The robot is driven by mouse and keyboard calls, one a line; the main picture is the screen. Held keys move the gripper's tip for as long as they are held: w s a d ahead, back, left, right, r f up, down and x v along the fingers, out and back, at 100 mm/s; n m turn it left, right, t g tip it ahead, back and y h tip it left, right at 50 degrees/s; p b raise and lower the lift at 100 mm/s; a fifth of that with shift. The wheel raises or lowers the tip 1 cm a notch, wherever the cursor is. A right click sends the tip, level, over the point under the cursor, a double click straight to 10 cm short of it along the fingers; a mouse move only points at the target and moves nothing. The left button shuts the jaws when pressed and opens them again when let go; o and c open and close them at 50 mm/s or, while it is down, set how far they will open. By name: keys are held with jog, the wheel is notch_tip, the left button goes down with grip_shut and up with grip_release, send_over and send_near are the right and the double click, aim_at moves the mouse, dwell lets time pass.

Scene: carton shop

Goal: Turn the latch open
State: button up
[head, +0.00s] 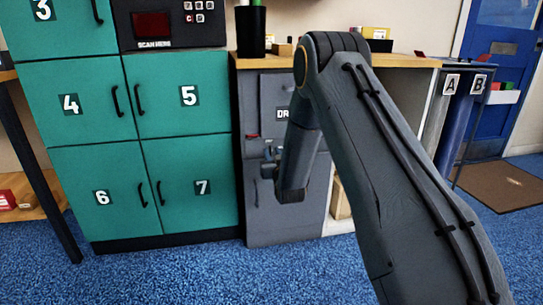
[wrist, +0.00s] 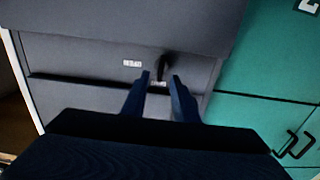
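In the head view, my gripper (head: 268,165) is in front of the grey cabinet (head: 280,222), and my arm hides much of that cabinet. The latch cannot be made out there.
Green numbered lockers (head: 82,100) with black handles stand left of the cabinet. A wooden counter (head: 405,62) with a black cup (head: 251,32) runs above it. A blue door (head: 505,70) and brown mat (head: 500,185) are at the right. Blue carpet is clear in front of the lockers.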

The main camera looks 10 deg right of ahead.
jog(key=shift+w, duration=0.85)
grip_shut()
